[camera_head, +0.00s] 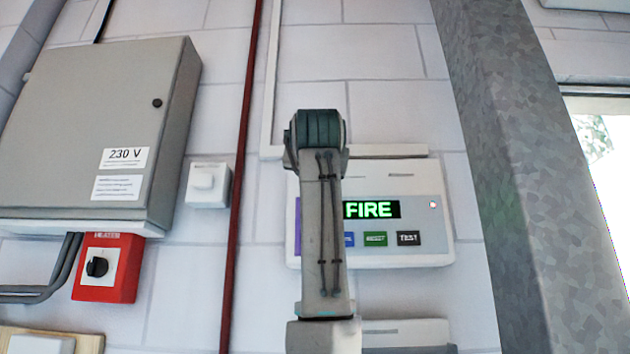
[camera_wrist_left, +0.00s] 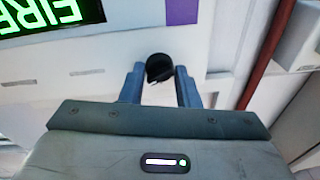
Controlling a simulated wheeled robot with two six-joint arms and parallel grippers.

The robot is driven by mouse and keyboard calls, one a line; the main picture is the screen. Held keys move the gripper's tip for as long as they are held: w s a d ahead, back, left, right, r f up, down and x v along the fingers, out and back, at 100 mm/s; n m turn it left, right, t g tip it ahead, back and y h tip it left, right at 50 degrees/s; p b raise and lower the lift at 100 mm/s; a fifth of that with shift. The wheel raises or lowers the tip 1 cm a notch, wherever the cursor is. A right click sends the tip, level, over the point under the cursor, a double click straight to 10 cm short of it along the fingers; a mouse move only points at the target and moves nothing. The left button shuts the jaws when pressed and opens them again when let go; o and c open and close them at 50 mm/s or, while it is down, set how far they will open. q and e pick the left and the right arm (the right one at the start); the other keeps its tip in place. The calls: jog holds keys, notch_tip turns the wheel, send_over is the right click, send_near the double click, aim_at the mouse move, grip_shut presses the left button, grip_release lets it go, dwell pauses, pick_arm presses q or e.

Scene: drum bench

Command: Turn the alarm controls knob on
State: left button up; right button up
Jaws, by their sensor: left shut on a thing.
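The alarm panel (camera_head: 425,185) is a white wall box with a lit green FIRE display (camera_head: 371,210) and a small red light. My left arm stands upright in front of its left part in the head view and hides my gripper and the knob there. In the left wrist view, the black alarm knob (camera_wrist_left: 159,68) sits on the pale panel face, near the purple patch (camera_wrist_left: 181,11). My left gripper (camera_wrist_left: 160,76) is shut on this knob, one finger on each side. The knob's pointer direction is not clear. My right gripper is not in view.
A red switch box (camera_head: 120,275) with a black knob hangs at lower left, under a grey 230 V cabinet (camera_head: 75,110). A white switch (camera_head: 208,185) and a red pipe (camera_head: 240,150) are left of the panel. A grey metal post (camera_head: 530,180) stands to its right.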

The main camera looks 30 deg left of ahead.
pick_arm(q)
jog(key=shift+s+m+t+h+b, duration=0.15)
jog(key=shift+m+b, duration=0.35)
jog(key=shift+m, duration=0.85)
jog(key=shift+w+m+t+h+b, duration=0.1)
jog(key=shift+m+t+h+b, duration=0.3)
jog(key=shift+m, duration=0.95)
jog(key=o, duration=0.9)
jog(key=shift+o, duration=0.2)
